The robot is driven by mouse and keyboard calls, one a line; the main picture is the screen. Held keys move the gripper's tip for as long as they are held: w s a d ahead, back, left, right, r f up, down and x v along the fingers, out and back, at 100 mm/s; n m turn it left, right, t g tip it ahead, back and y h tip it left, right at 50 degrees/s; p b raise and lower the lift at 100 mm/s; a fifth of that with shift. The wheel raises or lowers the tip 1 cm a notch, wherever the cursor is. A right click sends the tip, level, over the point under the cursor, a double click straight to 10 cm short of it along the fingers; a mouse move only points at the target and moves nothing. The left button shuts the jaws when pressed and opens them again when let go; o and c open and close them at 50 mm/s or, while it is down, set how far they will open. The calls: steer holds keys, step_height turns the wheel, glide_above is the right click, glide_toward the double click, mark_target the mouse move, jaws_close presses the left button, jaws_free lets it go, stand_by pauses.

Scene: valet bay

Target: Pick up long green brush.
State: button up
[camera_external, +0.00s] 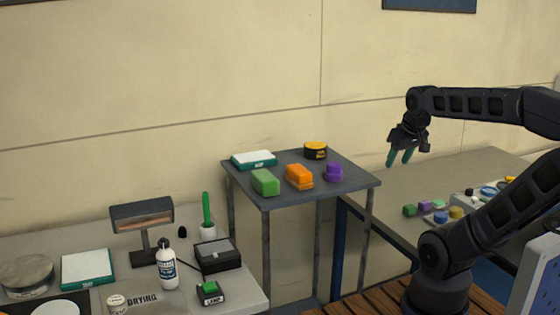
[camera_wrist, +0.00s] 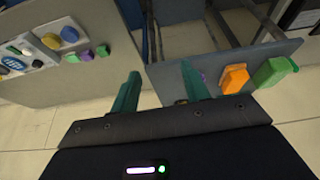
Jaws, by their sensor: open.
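A long upright green handle (camera_external: 207,208) stands in a white cup (camera_external: 208,231) on the left table; its lower end is hidden in the cup. A shorter, blocky green piece (camera_external: 265,181) lies on the raised grey stand, left of an orange one (camera_external: 299,176). The blocky green piece also shows at the right of the wrist view (camera_wrist: 275,70). My gripper (camera_external: 400,158) is open and empty, with teal fingers pointing down, in the air right of the stand. Its fingers (camera_wrist: 158,78) show apart in the wrist view, with nothing between them.
The grey stand (camera_external: 330,185) also holds a purple piece (camera_external: 333,173), a yellow-black tin (camera_external: 315,151) and a white-topped teal box (camera_external: 254,160). A lamp (camera_external: 142,218), white bottle (camera_external: 167,264) and black box (camera_external: 217,255) surround the cup. Small coloured items lie on the right table (camera_external: 395,185).

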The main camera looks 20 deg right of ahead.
steer(key=w+a+r+n+g, duration=0.1)
steer(key=w+a+r+n, duration=0.1)
steer(key=w+a, duration=0.35)
steer(key=w+a+r+n, duration=0.3)
steer(key=w, duration=0.5)
steer(key=n+g, duration=0.3)
steer(key=n, duration=0.8)
glide_above(205, 225)
steer(key=f, duration=1.3)
steer(key=shift+w+a+f, duration=0.1)
steer(key=shift+w+f, duration=0.1)
steer(key=shift+w, duration=0.2)
steer(key=shift+a+f, duration=0.2)
steer(key=shift+f, duration=0.2)
step_height(205, 225, down, 5)
steer(key=shift+d+r, duration=0.1)
steer(key=shift+w+d+f, duration=0.1)
steer(key=shift+d+f, duration=0.05)
steer(key=shift+f, duration=1.2)
steer(key=shift+d+f, duration=0.15)
steer(key=shift+f, duration=1.2)
jaws_close()
